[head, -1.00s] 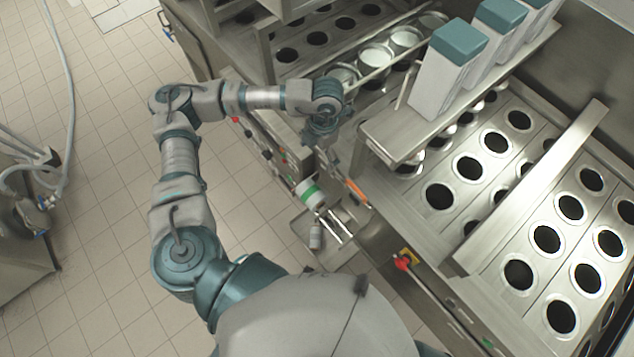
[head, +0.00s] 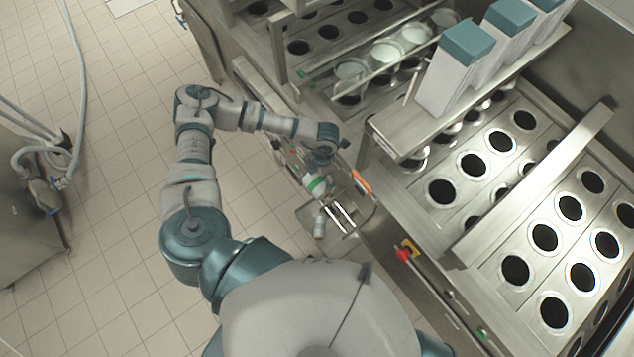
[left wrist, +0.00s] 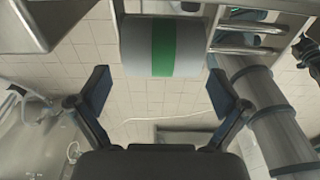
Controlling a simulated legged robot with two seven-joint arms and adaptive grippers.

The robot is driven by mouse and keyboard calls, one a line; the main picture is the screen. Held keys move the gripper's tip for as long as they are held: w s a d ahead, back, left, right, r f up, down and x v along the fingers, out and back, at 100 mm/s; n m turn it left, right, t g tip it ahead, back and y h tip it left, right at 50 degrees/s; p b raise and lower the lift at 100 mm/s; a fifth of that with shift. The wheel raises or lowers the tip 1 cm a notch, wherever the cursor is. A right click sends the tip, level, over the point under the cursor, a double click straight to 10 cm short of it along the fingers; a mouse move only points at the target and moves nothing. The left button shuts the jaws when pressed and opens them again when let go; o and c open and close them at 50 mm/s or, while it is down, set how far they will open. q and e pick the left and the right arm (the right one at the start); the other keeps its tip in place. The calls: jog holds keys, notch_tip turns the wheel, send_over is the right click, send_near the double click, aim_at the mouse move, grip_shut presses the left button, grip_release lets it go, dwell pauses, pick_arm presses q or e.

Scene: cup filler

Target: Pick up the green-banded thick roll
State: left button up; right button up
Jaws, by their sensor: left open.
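The green-banded thick roll (head: 315,184) is white-grey with a green band around its middle, and sits at the machine's front beside metal rods. In the left wrist view the roll (left wrist: 137,48) lies crosswise at the top, beyond the fingertips and roughly in line with the gap between them. My left gripper (left wrist: 160,88) is open and empty, its fingers apart on either side of that gap. In the head view my left gripper (head: 323,164) is just above the roll and partly covers it. Contact is not visible. My right gripper is not in view.
A smaller grey roll (head: 319,226) lies just below, near the metal rods (head: 343,216). An orange part (head: 361,182) and a red knob (head: 402,254) are on the machine front. White-and-teal cartons (head: 455,75) stand on the machine shelf.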

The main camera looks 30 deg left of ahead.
pick_arm(q)
jog(key=shift+d+f, duration=0.15)
jog(key=shift+f, duration=0.7)
jog(key=c, duration=1.2)
